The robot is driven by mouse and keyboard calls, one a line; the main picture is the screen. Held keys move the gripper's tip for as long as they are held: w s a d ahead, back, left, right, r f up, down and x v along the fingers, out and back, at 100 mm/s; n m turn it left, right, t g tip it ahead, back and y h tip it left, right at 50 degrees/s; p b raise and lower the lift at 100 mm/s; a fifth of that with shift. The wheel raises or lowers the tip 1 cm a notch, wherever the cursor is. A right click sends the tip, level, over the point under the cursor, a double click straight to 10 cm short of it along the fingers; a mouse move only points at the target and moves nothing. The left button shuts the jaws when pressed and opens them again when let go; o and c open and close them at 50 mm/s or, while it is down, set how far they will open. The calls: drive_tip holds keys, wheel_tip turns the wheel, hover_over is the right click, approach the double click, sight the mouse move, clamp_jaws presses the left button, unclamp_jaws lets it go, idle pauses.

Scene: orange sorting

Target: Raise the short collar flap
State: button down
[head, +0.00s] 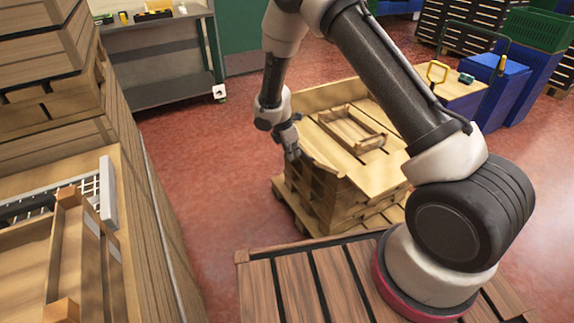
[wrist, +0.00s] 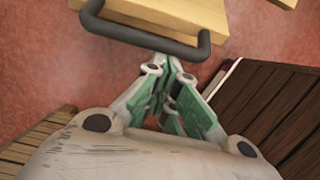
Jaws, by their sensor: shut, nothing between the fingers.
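A stack of wooden pallets (head: 325,200) stands on the floor in the middle of the head view. Pale collar boards lie on it, and one upright board (head: 318,97) runs along its back. A flat pale board (head: 345,160) lies at the near left part of the top; I cannot tell for sure which piece is the short flap. My gripper (head: 293,152) is shut and empty at the left edge of the stack. In the wrist view my gripper (wrist: 171,78) has its green-padded fingers together, below a pale wooden board (wrist: 165,12); contact cannot be told.
A shallow wooden crate (head: 352,130) rests on the stack. A dark bent bar (wrist: 145,38) crosses the top of the wrist view. Another wooden tray (head: 75,262) is at the left, a shelf bench (head: 160,60) behind, blue bins (head: 490,85) at right. Red floor (head: 200,170) is clear left of the stack.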

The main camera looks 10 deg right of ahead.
drive_tip(key=d+r, duration=0.1)
drive_tip(key=d, duration=0.1)
drive_tip(key=w+d+r, duration=0.1)
drive_tip(key=r, duration=0.1)
drive_tip(key=w+d+r, duration=0.1)
drive_tip(key=d+r, duration=0.1)
drive_tip(key=shift+d, duration=0.3)
drive_tip(key=w+d+r, duration=0.2)
drive_tip(key=w+d, duration=0.1)
drive_tip(key=d, duration=0.6)
drive_tip(key=shift+d+r, duration=0.3)
drive_tip(key=shift+r, duration=0.1)
wheel_tip(320, 180, up, 9)
drive_tip(key=d, duration=0.1)
drive_tip(key=shift+w+r, duration=0.2)
